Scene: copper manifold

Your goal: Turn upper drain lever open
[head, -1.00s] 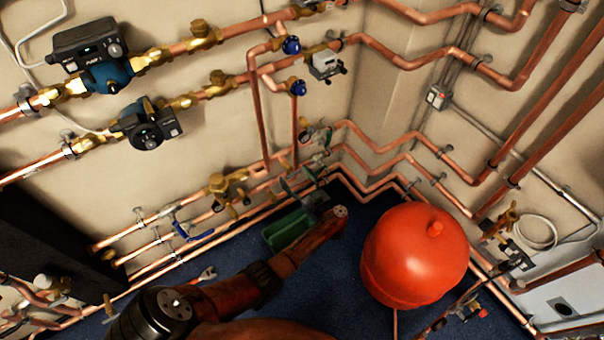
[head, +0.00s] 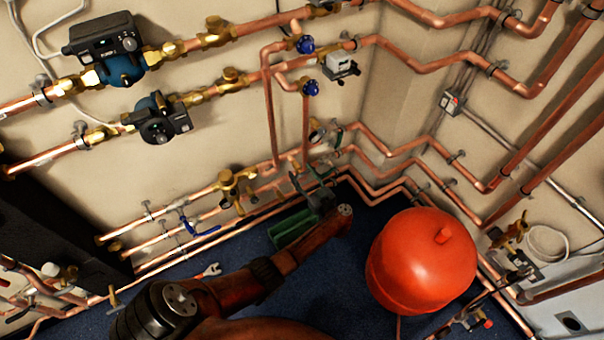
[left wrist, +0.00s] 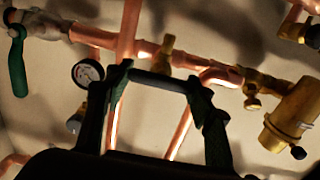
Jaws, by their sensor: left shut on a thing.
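My left gripper (head: 318,197) reaches the lower pipes by the wall corner in the head view, at a group of small green-handled valves. In the left wrist view its two dark fingers (left wrist: 160,85) stand apart with a grey bar-like piece (left wrist: 158,82) between their tips. It appears to be the upper drain lever, but the fingers hide much of it. Another green lever (left wrist: 17,62) hangs from a valve at the upper left of that view, apart from the fingers. A round gauge (left wrist: 88,72) is just left of the fingers. My right gripper is not in view.
Copper pipes run along the wall behind the gripper. A brass cylindrical fitting (left wrist: 290,115) is at the right of the wrist view. A red tank (head: 422,262) stands right of my arm. A blue-handled valve (head: 198,230) is to the left.

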